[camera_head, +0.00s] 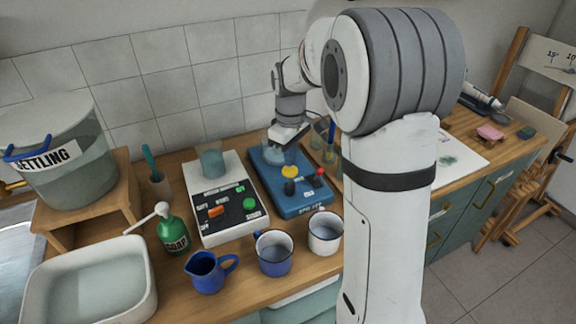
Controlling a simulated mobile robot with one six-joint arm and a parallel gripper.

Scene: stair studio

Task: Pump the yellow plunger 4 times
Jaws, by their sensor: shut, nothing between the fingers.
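The yellow plunger (289,171) is a small round yellow knob on a blue device (308,205) in the middle of the counter. A dark knob (289,187) is just in front of it and a red one (319,175) to its right. My gripper (285,146) is shut and empty, pointing down at the back of the blue device. In the picture it is just above and behind the yellow plunger. I cannot tell the exact gap between them. A clear beaker stands behind, partly hidden by my gripper.
A white and black control unit (229,205) stands left of the blue device. A blue mug (274,253), a white mug (325,234), a blue pitcher (206,272) and a green soap bottle (172,232) stand in front and left. My arm hides counter on the right.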

